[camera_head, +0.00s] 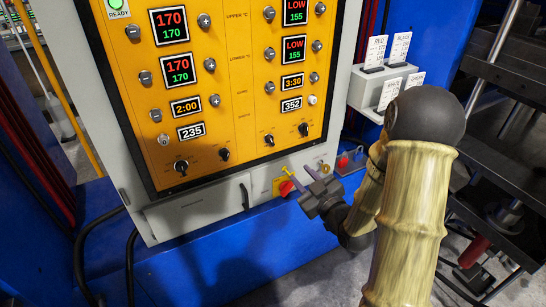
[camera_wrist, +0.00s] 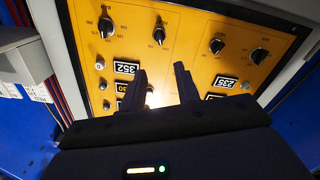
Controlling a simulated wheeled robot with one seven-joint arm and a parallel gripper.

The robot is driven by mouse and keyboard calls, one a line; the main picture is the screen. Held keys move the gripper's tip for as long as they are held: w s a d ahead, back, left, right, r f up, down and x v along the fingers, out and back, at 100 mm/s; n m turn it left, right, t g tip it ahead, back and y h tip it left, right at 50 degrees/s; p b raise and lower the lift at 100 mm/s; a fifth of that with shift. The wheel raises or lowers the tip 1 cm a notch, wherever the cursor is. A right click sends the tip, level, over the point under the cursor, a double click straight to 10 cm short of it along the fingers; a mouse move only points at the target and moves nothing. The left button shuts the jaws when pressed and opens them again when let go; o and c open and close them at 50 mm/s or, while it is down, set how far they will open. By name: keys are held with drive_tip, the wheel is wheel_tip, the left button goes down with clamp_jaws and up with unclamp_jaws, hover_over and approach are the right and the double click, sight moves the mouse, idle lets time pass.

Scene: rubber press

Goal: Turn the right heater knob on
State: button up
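The orange control panel (camera_head: 235,95) has black knobs along its bottom in the head view. Its right half has two, a left one (camera_head: 269,139) and a far-right one (camera_head: 303,129). In the wrist view the panel is upside down, with these knobs at upper left (camera_wrist: 159,35) and (camera_wrist: 105,25). My gripper (camera_head: 301,174) appears below them in the head view. It also shows in the wrist view (camera_wrist: 160,82), fingers apart and nothing between them.
Two more black knobs (camera_head: 181,165) (camera_head: 224,154) sit on the panel's left half. A red switch on a yellow plate (camera_head: 285,187) lies close to my gripper in the picture. A grey box with cards (camera_head: 377,85) juts out at the panel's right. Black cables hang at lower left.

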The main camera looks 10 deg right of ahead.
drive_tip(key=shift+r, duration=0.1)
idle(0.3)
drive_tip(key=p, duration=0.3)
approach(272, 142)
drive_tip(key=x, duration=0.9)
drive_tip(key=shift+w+a, duration=0.1)
drive_tip(key=shift+w, duration=0.05)
drive_tip(key=shift+c, duration=0.2)
drive_tip(key=c, duration=0.6)
